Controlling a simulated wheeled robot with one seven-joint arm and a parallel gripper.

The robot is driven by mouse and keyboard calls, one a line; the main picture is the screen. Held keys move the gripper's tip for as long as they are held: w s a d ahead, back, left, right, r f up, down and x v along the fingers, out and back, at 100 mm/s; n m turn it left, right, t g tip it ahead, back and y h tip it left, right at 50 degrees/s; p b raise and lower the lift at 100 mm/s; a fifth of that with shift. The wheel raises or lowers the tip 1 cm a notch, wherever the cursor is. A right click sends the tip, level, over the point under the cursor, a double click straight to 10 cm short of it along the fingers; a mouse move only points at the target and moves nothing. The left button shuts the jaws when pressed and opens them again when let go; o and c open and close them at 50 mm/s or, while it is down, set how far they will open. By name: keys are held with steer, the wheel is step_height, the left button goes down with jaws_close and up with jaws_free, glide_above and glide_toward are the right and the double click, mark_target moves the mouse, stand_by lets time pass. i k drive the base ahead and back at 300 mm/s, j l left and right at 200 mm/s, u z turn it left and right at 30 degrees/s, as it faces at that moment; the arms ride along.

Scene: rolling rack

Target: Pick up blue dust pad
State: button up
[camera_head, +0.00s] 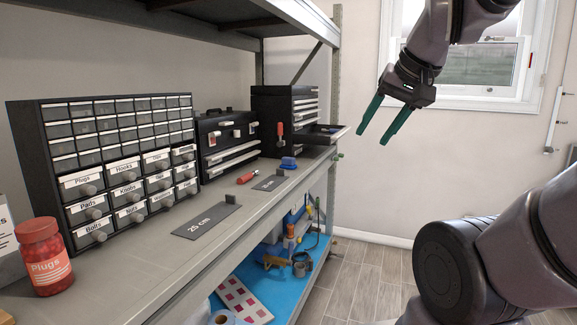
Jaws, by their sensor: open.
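A small blue object (288,163), which looks like the blue dust pad, lies on the grey rack shelf (130,262) in front of the black tool chest (262,105). It is small in this view, so its exact shape is hard to tell. My gripper (371,138) has two green fingers and hangs in the air at the upper right, beyond the shelf's right edge. It is open and empty, pointing down and left. It is well apart from the blue object.
An open drawer (325,133) juts from the tool chest near the rack post (335,80). A red-handled tool (248,176) and two dark measuring plates lie on the shelf. A labelled drawer cabinet (110,165) and red Plugs jar (43,257) stand left. An upper shelf hangs above.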

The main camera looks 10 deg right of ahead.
mark_target(288, 163)
steer(key=u, duration=1.25)
steer(key=i+l, duration=0.15)
steer(key=l, duration=0.3)
steer(key=i+l, duration=0.1)
steer(key=l, duration=0.3)
steer(key=i+l, duration=0.15)
steer(key=l, duration=0.3)
steer(key=i+l, duration=0.15)
steer(key=l, duration=0.3)
steer(key=i+l, duration=0.15)
steer(key=l, duration=0.3)
steer(key=i+l, duration=0.1)
steer(key=l, duration=0.3)
steer(key=i+l+u, duration=0.1)
steer(key=l, duration=0.35)
steer(key=i, duration=0.05)
